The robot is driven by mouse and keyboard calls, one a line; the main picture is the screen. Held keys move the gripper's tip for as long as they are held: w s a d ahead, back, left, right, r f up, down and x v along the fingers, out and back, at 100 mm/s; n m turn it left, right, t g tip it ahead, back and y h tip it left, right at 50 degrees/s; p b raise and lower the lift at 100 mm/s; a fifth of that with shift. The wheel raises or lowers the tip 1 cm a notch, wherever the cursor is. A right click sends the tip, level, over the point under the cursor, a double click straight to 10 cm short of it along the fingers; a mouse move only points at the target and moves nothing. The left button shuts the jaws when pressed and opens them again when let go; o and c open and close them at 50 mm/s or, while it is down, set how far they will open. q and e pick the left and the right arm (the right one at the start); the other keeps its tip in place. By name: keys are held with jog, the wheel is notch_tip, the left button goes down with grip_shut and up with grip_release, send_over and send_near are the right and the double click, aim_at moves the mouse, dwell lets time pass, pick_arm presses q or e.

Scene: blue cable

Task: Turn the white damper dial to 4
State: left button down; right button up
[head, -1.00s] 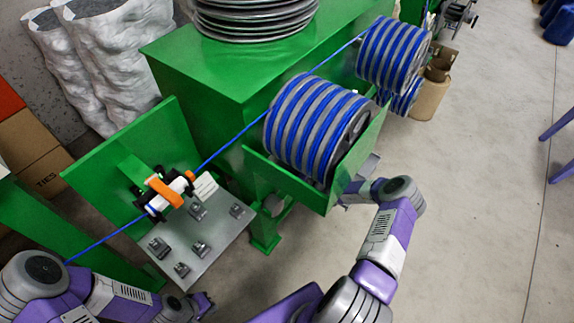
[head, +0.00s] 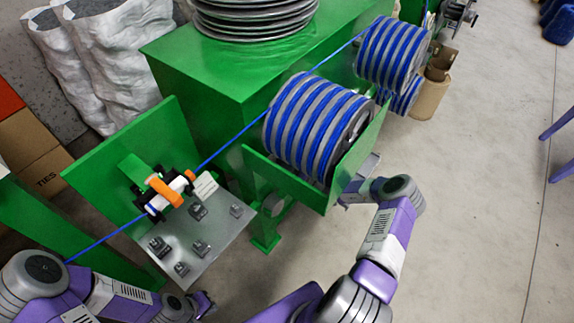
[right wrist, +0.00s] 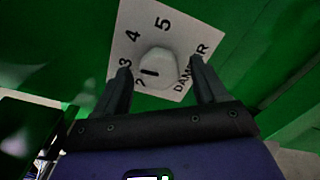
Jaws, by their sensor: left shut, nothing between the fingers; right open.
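The white damper dial (right wrist: 165,65) is a rounded knob on a white plate (right wrist: 135,20) with printed numbers, in the right wrist view. Its short black mark points left, toward the 2 and 3 side; I cannot tell the exact setting. My right gripper (right wrist: 160,70) is open, with one dark finger on each side of the dial and visible gaps between. In the head view the dial is hidden, and the right arm's end goes behind the green frame by the large spool. My left gripper (head: 205,303) is shut and empty, low at the left.
A green panel (right wrist: 60,50) surrounds the plate. In the head view, a striped blue and grey spool (head: 315,130) sits in a green trough (head: 300,185). A blue cable (head: 225,148) runs to a guide with an orange lever (head: 164,190).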

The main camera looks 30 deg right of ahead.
jog(key=shift+s, duration=0.1)
jog(key=p+v, duration=0.1)
jog(key=v, duration=0.6)
jog(key=shift+s, duration=0.2)
jog(key=shift+d, duration=0.1)
